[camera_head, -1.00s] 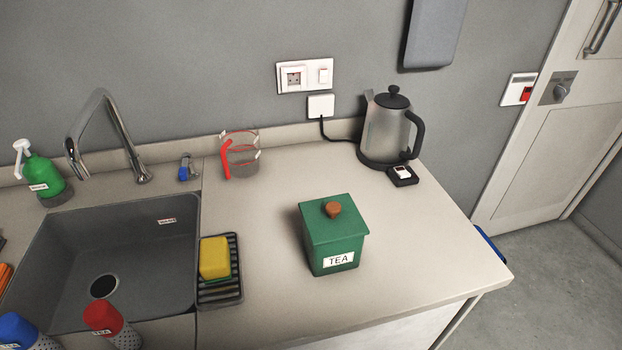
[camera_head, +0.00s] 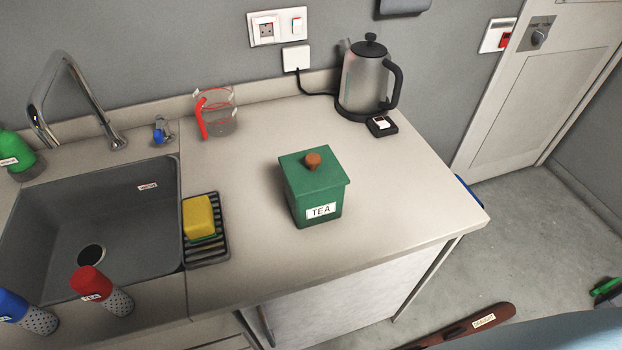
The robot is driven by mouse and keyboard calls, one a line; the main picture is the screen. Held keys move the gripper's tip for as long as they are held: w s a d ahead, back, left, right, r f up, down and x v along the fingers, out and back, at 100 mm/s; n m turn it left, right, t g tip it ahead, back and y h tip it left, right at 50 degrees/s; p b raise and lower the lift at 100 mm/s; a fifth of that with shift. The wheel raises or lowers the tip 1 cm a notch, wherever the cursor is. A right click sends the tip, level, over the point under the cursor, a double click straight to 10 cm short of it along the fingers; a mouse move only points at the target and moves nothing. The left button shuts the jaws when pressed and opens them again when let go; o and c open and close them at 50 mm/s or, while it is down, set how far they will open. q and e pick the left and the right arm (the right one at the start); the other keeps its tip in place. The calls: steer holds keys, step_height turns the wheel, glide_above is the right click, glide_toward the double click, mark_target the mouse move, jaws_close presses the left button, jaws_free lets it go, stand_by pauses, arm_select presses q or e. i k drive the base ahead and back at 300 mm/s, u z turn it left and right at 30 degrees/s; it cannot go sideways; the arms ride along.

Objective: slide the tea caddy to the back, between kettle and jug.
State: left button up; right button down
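The tea caddy (camera_head: 314,190) is a green box with a brown knob on its lid and a TEA label on its front. It stands upright in the middle of the counter, apart from other things. The jug (camera_head: 217,113), clear with a red handle, stands at the back left by the wall. The counter between kettle and jug, behind the caddy, is bare. Neither of my grippers shows in the view.
A sink (camera_head: 90,235) with a tap (camera_head: 75,100) is at the left. A rack (camera_head: 207,235) with a yellow sponge (camera_head: 198,216) lies left of the caddy. A small black box (camera_head: 381,126) is by the kettle. A cord runs along the back. Red (camera_head: 103,290) and blue-topped (camera_head: 25,315) shakers stand front left.

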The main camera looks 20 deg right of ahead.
mark_target(320, 208)
steer(key=z, duration=1.25)
steer(key=k, duration=1.5)
steer(key=u, duration=0.6)
steer(key=i, duration=1)
steer(key=u, duration=0.05)
